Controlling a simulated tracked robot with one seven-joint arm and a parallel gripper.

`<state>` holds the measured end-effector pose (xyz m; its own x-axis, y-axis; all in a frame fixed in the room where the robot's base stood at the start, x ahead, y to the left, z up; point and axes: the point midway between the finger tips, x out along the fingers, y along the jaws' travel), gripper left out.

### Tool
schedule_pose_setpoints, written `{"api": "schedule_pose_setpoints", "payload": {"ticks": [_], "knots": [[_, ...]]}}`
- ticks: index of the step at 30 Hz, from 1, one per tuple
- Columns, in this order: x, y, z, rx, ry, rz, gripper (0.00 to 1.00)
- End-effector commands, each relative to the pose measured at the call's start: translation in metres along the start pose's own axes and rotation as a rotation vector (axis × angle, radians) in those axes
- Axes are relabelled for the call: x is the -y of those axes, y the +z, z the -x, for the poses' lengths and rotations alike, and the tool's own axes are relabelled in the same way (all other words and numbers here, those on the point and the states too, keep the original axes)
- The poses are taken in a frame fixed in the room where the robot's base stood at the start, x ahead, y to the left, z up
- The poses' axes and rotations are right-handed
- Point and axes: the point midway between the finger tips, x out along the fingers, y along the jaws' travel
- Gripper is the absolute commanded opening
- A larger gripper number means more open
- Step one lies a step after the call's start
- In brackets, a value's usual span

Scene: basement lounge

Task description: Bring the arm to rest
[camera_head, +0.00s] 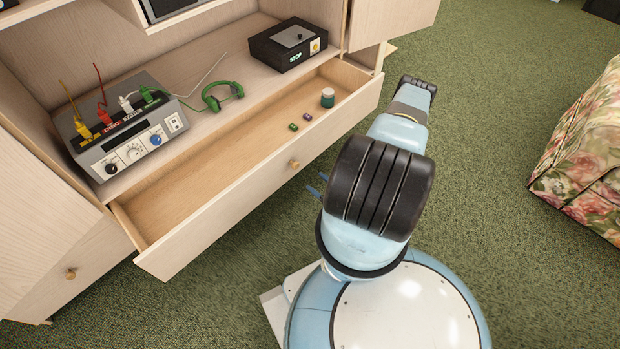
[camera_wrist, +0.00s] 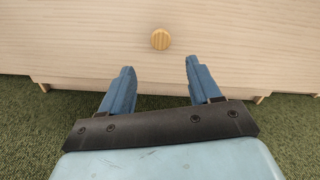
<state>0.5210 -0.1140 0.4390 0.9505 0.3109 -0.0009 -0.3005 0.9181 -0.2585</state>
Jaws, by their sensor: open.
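My arm is folded over my base in the head view. My gripper shows in the wrist view (camera_wrist: 158,82), with its two blue fingers apart and nothing between them. In the head view, only small blue fingertips (camera_head: 318,186) show beside the arm's black joint; the rest of the gripper is hidden. The fingers point toward a pale wooden front with a round wooden knob (camera_wrist: 160,39). The knob lies beyond the fingertips, and I see no contact.
An open drawer (camera_head: 215,213) juts out from the cabinet at my left, holding a jar (camera_head: 327,97) and two small blocks. A grey device (camera_head: 128,130), green headphones (camera_head: 222,93) and a black box (camera_head: 288,45) stand above. A floral sofa (camera_head: 590,150) is right; green carpet is clear between.

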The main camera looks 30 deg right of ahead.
Motion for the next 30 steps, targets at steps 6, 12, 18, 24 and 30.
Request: {"api": "schedule_pose_setpoints", "payload": {"ticks": [6,12,18,24,30], "knots": [[0.000,0.000,0.012,0.000,-0.001,-0.001,0.62],[0.000,0.000,0.012,0.000,-0.001,0.000,0.62],[0.000,0.000,0.012,0.000,-0.001,0.000,0.62],[0.003,0.002,0.010,0.005,0.006,0.003,0.62],[0.028,0.030,-0.009,0.059,0.091,0.037,0.62]]}}
